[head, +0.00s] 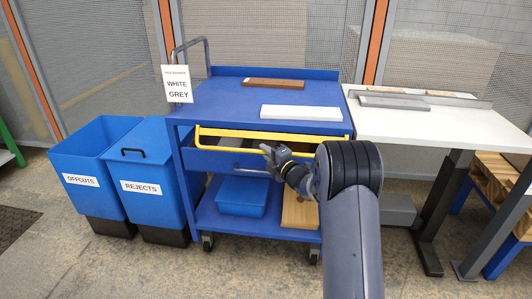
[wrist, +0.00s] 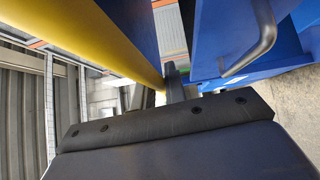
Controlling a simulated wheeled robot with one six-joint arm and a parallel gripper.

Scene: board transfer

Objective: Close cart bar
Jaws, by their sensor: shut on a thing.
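The yellow cart bar (head: 225,149) runs across the front of the blue cart (head: 200,113), just below its top, in front of an open-looking gap. It also crosses the upper left of the wrist view (wrist: 100,42). My gripper (head: 267,151) is at the bar's front rail near its middle, shut on it. In the wrist view the dark fingers (wrist: 172,85) meet the far end of the visible bar; the exact contact is partly hidden. My arm hides the bar's right part in the head view.
A dark brown board (head: 273,84) and a white board (head: 301,113) lie on the cart top. A metal handle (wrist: 252,50) is close by the gripper. Blue offcuts (head: 82,190) and rejects (head: 145,195) bins stand left; a white table (head: 440,127) stands right.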

